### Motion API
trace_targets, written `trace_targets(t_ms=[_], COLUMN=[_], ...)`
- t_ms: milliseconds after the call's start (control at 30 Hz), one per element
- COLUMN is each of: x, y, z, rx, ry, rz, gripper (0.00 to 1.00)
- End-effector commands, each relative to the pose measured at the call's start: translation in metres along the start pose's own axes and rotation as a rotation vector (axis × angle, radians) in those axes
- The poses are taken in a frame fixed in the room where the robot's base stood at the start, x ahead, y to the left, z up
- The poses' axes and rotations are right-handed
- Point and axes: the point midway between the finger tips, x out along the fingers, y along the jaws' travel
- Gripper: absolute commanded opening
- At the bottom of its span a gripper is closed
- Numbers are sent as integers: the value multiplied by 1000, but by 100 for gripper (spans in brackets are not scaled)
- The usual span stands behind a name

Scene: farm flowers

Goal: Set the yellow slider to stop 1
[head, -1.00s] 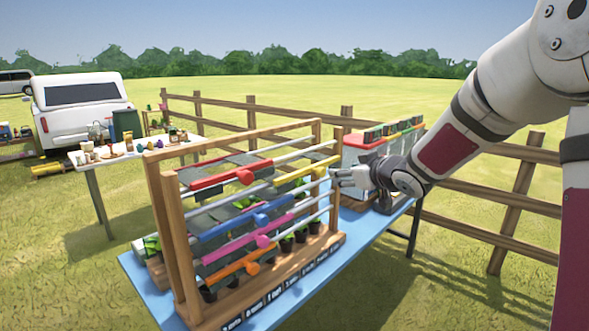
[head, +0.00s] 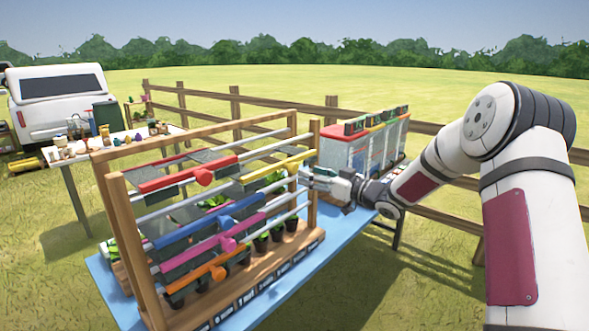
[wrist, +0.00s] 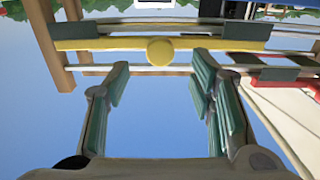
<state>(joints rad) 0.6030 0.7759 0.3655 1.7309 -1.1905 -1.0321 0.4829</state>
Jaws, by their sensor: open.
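The yellow slider (head: 268,170) is a bar on an upper rail of the wooden frame, close to the right post. In the wrist view its round knob (wrist: 161,50) sticks out from the yellow bar (wrist: 220,45). My gripper (head: 303,173) is beside the right end of the slider. In the wrist view my gripper (wrist: 160,76) is open and empty, with the knob centred between the fingers in the picture, just beyond the tips. No contact shows. The stop labels (head: 268,287) on the frame's base are too small to read.
Red (head: 175,180), blue (head: 203,230), pink (head: 200,250) and orange (head: 195,284) sliders sit on neighbouring rails. The right post (head: 313,180) stands close to my gripper. Potted plants (head: 261,241) stand below. A red-topped case (head: 352,150) is behind my gripper.

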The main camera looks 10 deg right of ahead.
Motion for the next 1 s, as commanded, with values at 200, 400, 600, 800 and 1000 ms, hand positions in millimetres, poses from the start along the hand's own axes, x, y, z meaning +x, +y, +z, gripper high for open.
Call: trace_targets(t_ms=[200,400,600,800,1000], x=[43,67,76,77,76], y=[0,0,0,0,1], z=[0,0,0,0,0], rx=[-1,0,0,0,0], ry=[0,0,-1,-1,-1], rz=[0,1,2,2,2], gripper=[50,50,50,50,14])
